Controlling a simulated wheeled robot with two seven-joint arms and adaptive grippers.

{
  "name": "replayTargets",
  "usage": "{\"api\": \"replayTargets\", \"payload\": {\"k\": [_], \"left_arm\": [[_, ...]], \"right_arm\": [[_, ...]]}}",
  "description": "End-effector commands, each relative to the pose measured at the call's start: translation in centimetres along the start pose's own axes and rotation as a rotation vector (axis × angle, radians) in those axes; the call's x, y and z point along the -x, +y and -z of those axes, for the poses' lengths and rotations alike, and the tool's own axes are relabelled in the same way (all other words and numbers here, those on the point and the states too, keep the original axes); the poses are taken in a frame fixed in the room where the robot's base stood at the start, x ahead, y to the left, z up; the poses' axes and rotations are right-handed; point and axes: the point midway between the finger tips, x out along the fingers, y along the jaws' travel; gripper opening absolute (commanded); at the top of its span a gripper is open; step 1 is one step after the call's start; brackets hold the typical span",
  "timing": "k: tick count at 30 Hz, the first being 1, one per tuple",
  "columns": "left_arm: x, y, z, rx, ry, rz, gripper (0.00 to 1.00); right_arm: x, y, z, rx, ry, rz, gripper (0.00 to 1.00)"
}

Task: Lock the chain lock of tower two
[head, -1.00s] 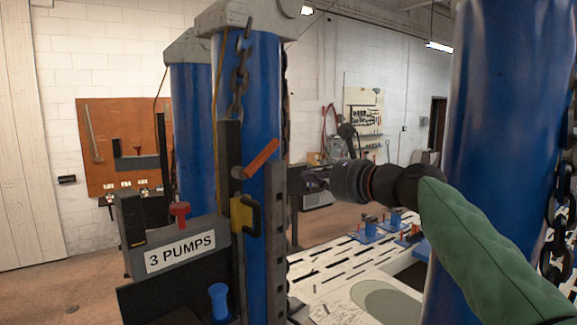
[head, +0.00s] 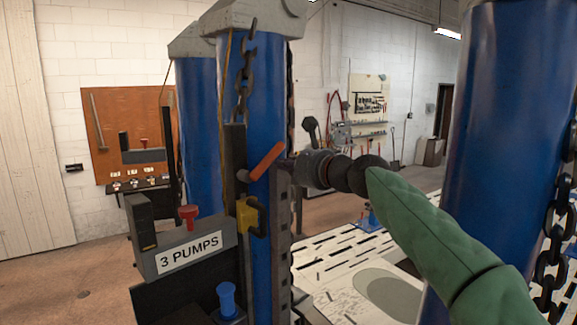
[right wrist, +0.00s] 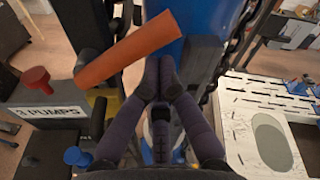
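An orange lever (head: 267,161) slants up to the right on the dark upright of the nearer blue tower (head: 262,100). A chain (head: 245,75) hangs down this tower. No label in view names it tower two. My right gripper (head: 286,168) is just right of the lever, its fingertips partly hidden by the dark upright. In the right wrist view the right gripper (right wrist: 159,72) has its fingertips together, with nothing seen between them. The orange lever (right wrist: 128,50) lies close to the tips there; contact cannot be told. My left gripper is out of view.
A yellow-and-black part (head: 247,217) sits below the lever. A grey box marked "3 PUMPS" (head: 150,262) with a red knob (head: 188,212) is at lower left. Another blue column (head: 505,120) with a chain stands at right. A slotted white table (head: 330,250) lies between.

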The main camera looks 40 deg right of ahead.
Motion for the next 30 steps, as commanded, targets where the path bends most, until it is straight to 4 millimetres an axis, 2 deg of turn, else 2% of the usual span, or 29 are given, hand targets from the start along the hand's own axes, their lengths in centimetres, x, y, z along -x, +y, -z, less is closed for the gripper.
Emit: {"api": "replayTargets", "payload": {"k": [14,30], "left_arm": [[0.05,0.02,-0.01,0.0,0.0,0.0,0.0],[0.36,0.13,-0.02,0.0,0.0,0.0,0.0]], "right_arm": [[0.0,0.05,-0.1,0.008,0.001,0.0,0.0],[0.09,-0.19,-0.83,0.1,0.001,0.013,0.0]]}}
